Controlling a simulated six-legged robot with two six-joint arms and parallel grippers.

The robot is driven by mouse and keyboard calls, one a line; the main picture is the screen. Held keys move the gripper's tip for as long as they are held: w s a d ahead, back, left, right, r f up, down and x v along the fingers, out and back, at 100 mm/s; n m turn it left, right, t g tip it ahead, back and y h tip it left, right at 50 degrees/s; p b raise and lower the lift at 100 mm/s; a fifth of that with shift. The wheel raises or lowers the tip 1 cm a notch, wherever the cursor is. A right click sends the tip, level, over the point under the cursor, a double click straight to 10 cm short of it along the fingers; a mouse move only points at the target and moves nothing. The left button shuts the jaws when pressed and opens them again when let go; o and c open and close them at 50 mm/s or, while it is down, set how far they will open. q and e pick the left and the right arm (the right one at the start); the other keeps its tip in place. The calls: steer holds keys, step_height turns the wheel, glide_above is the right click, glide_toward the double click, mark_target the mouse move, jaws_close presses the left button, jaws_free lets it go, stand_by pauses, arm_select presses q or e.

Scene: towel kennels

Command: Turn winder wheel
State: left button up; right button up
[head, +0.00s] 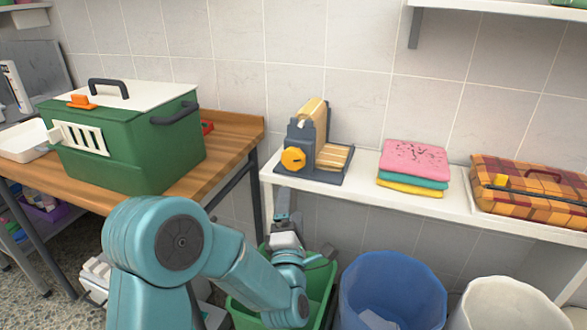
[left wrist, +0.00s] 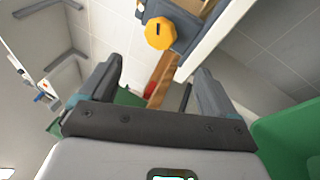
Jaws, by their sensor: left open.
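The winder (head: 299,135) is a dark blue-grey stand with a tan-yellow roll, on the white shelf. Its yellow lobed wheel (head: 293,159) faces out on the front left side. The wheel also shows in the left wrist view (left wrist: 160,33), beyond and between the spread fingers. My left gripper (head: 285,205) is below the shelf's front edge, under the wheel and apart from it. In the left wrist view my left gripper (left wrist: 157,75) is open with nothing between its fingers. My right gripper is not in view.
The white shelf (head: 365,191) also holds folded towels (head: 413,162) and a plaid basket (head: 530,190). A green kennel (head: 130,140) stands on the wooden table (head: 225,140) at left. A green bin (head: 325,290), a blue bin (head: 392,285) and a white bin (head: 490,305) stand below.

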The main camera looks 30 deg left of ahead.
mark_target(294, 163)
arm_select(q)
steer(key=p+x, duration=0.1)
steer(key=x, duration=1.3)
steer(key=shift+d+p, duration=0.1)
steer(key=shift+p, duration=0.25)
